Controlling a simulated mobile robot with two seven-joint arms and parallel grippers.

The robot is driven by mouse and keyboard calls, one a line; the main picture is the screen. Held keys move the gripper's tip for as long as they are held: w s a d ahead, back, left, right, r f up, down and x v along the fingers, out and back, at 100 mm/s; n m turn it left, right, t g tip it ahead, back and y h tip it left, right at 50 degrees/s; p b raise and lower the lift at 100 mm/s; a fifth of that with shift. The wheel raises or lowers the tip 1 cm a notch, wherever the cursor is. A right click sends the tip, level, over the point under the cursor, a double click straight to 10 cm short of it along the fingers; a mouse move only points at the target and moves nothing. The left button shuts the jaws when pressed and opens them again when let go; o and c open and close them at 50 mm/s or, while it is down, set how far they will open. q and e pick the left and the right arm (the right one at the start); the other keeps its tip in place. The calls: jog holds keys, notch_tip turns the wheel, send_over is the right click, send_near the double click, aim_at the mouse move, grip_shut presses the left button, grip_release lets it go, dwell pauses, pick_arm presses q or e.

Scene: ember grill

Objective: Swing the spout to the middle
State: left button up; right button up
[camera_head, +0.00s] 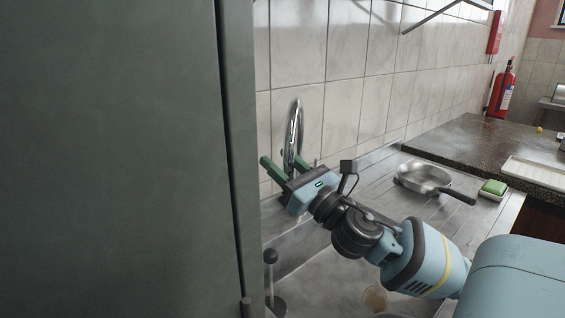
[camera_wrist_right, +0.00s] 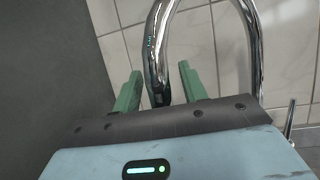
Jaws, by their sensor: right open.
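The chrome spout (camera_head: 293,128) rises in a tall curve at the sink, in front of the tiled wall. My right gripper (camera_head: 272,167) is at the spout, with its two green fingers spread to either side. In the right wrist view one limb of the spout (camera_wrist_right: 157,50) comes down between the open fingers of my right gripper (camera_wrist_right: 158,82). The other limb stands to the right, outside the fingers. I cannot tell whether a finger touches the metal. The spout's lower end is hidden behind the gripper body. My left gripper is not in view.
A large grey-green panel (camera_head: 110,160) fills the left side, close to the gripper. The steel sink (camera_head: 325,285) lies below my right arm. A pan (camera_head: 424,178) and a green sponge (camera_head: 494,187) sit on the drainboard to the right. The tiled wall (camera_head: 345,50) is behind the spout.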

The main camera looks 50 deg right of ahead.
grip_shut()
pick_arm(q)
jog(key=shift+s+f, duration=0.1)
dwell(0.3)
